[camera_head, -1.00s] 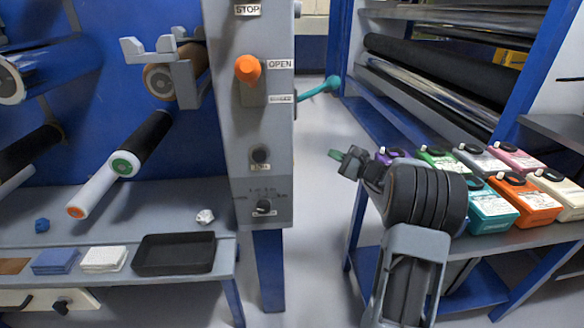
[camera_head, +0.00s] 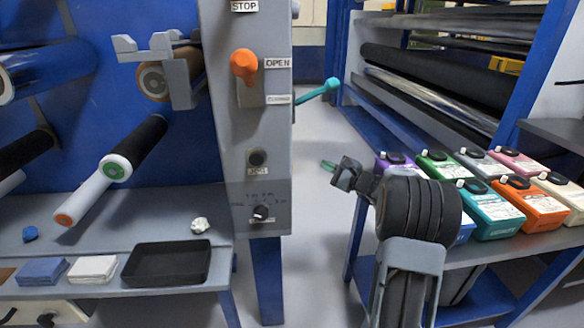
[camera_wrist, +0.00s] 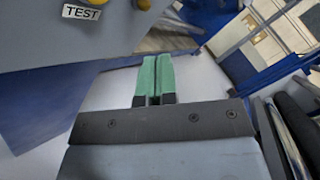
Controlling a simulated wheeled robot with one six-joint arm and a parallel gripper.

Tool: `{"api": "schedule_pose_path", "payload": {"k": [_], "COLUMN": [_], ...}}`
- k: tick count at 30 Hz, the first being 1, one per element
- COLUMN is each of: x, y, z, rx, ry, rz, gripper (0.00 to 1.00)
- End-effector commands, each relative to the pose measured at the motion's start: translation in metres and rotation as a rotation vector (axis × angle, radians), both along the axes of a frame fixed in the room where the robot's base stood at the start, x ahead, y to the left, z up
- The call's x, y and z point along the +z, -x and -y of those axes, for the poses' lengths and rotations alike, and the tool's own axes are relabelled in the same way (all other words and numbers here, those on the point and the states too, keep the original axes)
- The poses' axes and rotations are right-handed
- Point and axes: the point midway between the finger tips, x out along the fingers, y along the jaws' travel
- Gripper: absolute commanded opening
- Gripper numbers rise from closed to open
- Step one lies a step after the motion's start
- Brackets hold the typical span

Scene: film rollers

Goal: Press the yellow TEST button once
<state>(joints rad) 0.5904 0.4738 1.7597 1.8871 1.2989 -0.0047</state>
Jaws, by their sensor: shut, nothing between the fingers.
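The yellow TEST button (camera_wrist: 97,2) shows only in part, at the top edge of the wrist view. Its TEST label (camera_wrist: 82,12) is just below and left of it on a grey panel face. My gripper (camera_wrist: 155,62) has green fingers pressed together with nothing between them. The fingers are apart from the button, below and right of it in the wrist view. In the head view my gripper (camera_head: 328,165) is right of the grey control panel (camera_head: 225,130), pointing left. I cannot make out the yellow button in the head view.
The panel bears an orange OPEN lever (camera_head: 243,66) and a dark selector knob (camera_head: 261,213). A teal handle (camera_head: 331,86) sticks out right, above my gripper. Colored jugs (camera_head: 490,212) stand on the right shelf. Open floor lies between panel and shelf.

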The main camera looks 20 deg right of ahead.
Motion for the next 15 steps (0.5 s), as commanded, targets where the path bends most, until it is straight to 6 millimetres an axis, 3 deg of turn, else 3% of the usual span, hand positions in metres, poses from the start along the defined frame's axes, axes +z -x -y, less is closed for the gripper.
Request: {"api": "schedule_pose_path", "payload": {"k": [6,15], "x": [0.001,-0.001], "y": [-0.006,-0.012], "z": [-0.03,-0.058], "rx": [0.004,0.003], "ry": [0.0,0.001], "rz": [0.001,0.0], "gripper": [0.0,0.0]}}
